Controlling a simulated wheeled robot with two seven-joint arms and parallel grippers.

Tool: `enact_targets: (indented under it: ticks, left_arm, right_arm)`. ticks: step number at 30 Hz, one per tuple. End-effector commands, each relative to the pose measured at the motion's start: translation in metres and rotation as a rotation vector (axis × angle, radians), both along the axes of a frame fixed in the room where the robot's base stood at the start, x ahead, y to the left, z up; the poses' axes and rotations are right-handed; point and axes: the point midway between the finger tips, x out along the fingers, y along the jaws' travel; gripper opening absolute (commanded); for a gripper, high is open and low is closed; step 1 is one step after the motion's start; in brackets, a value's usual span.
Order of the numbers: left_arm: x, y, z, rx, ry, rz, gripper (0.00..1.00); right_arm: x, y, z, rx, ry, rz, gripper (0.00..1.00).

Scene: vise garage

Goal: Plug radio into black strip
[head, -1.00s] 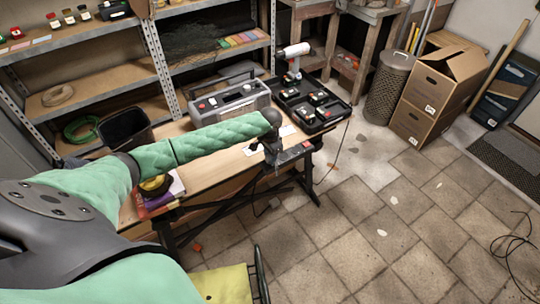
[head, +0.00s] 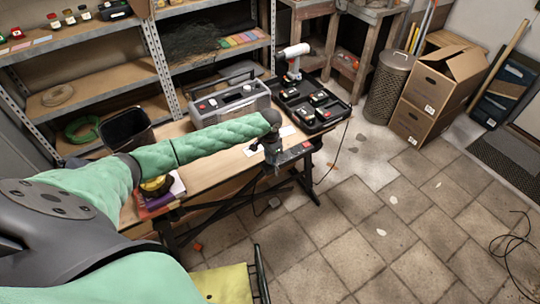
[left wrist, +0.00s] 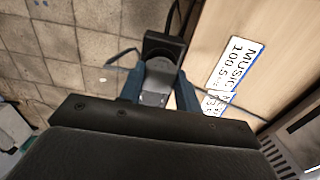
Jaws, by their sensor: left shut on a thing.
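The radio (head: 230,103) is a grey box with a carry handle, standing at the back of the wooden workbench. My left gripper (head: 272,152) is at the bench's front right edge, pointing down. In the left wrist view its two blue-grey fingers (left wrist: 158,90) are shut on a grey plug-like piece (left wrist: 156,78). A black block (left wrist: 163,46) with a dark cable lies just beyond the fingertips, by the bench edge; it looks like part of the black strip. I cannot tell whether the plug is seated in it. My right gripper is not in view.
An open black tool case (head: 310,107) and a drill (head: 293,60) are at the bench's far right. White plates with lettering (left wrist: 238,62) lie on the bench near the gripper. A purple book (head: 163,195) is at the left. Thin cables hang below the bench edge. Tiled floor is open at right.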

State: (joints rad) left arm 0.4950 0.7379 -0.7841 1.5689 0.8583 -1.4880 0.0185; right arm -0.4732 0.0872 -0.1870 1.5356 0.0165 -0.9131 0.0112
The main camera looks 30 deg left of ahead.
Motion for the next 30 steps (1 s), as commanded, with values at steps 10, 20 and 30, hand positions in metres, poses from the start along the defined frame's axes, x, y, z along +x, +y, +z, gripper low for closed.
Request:
enact_targets:
  ticks: [10,20,30]
  left_arm:
    - [0.0,0.0,-0.001,0.0,0.0,0.0,0.13]
    - [0.0,0.0,-0.005,0.0,0.0,0.0,0.13]
    - [0.0,0.0,-0.01,0.0,0.0,0.001,0.13]
  right_arm:
    - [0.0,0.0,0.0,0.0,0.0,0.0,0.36]
    - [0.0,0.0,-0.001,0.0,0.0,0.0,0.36]
    - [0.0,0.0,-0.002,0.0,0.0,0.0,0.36]
